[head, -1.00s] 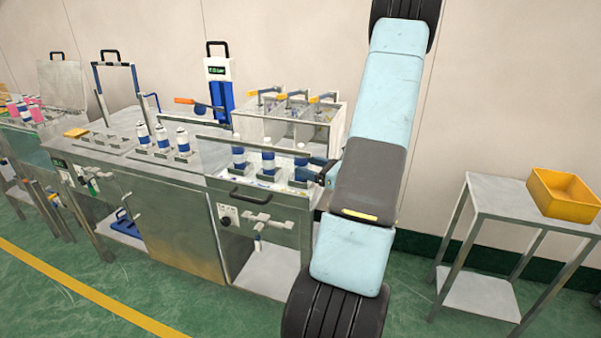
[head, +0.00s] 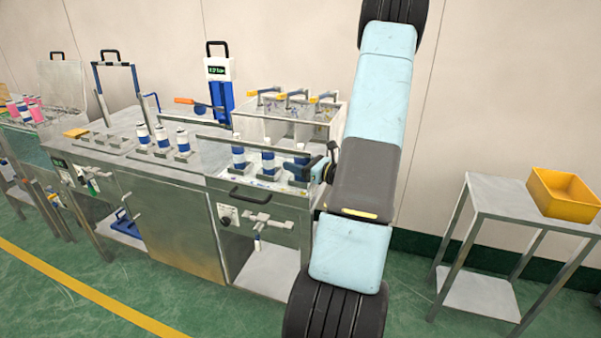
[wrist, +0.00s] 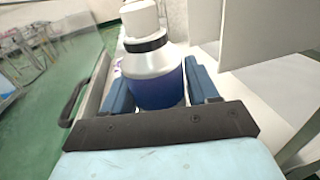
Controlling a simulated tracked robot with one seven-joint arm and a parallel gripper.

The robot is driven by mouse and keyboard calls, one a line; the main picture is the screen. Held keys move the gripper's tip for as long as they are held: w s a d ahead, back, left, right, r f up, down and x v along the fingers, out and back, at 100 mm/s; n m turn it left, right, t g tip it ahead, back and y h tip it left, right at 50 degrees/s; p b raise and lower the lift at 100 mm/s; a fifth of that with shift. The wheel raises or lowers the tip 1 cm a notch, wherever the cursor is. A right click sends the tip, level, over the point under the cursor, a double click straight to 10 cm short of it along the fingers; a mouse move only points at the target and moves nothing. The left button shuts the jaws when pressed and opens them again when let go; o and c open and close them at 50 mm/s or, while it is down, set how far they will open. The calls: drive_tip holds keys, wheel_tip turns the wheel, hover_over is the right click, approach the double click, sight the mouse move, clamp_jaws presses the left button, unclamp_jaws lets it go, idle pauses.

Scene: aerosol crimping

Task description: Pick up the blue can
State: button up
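The can at my gripper is white above and blue below, with a dark ring under a white cap. In the head view this can (head: 301,158) is the rightmost of three on the metal bench, partly covered by my gripper (head: 322,168). In the wrist view the can (wrist: 157,78) stands between the two blue fingers of my gripper (wrist: 158,88), one on each side. The fingers are very close to its sides; I cannot tell whether both press on it. Two similar cans, the middle one (head: 268,160) and the left one (head: 238,153), stand beside it.
A white divided bin with levers (head: 268,126) stands behind the cans. A thin bar (head: 210,122) runs near the left can. More blue-white cans (head: 162,138) stand left on the bench. A yellow bin (head: 563,193) sits on a side table at right, with open floor between.

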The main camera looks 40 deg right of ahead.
drive_tip(key=c, duration=0.8)
drive_tip(key=shift+o, duration=0.2)
